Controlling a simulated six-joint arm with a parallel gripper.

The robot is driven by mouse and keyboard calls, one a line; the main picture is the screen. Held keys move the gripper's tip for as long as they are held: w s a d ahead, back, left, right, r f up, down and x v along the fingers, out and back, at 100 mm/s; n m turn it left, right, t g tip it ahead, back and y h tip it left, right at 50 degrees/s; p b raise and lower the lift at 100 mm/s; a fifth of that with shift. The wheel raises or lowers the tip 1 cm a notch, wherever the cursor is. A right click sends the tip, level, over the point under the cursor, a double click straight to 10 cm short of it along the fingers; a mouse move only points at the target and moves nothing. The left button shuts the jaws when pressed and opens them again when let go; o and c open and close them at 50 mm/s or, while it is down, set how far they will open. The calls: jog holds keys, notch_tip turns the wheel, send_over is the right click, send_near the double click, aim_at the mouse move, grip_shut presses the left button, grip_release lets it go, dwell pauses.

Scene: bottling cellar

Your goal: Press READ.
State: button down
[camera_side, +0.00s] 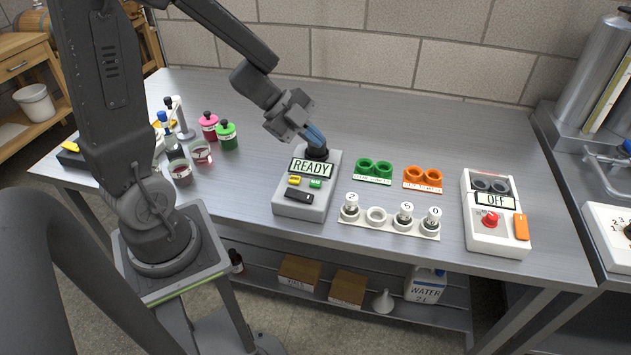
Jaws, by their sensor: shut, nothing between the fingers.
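A grey meter (305,206) stands on the steel bench, its display (311,167) showing READY. Below the display are a yellow button (294,180) and a green button (315,184); their lettering is too small to read, so I cannot tell which is READ. A dark slot or bar (298,197) lies in front of them. A round black part (317,153) sits at the back of the meter. My gripper (319,143) is shut and empty, its bluish fingers pointing down at this black part, behind the buttons. I cannot tell whether the tips touch it.
A white rack (389,224) with several pale round pieces lies to the right, with green (374,168) and orange (423,177) ring holders behind it. A white device (483,241) showing OFF stands further right. Bottles in pink (209,128) and green (227,137) stand left. The bench behind is clear.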

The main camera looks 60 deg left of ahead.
aim_at(314, 183)
jog(key=shift+f, duration=4.4)
jog(key=shift+f, duration=0.1)
jog(key=shift+f, duration=0.3)
jog(key=shift+f, duration=0.45)
jog(key=shift+r, duration=0.85)
jog(key=shift+r, duration=2.55)
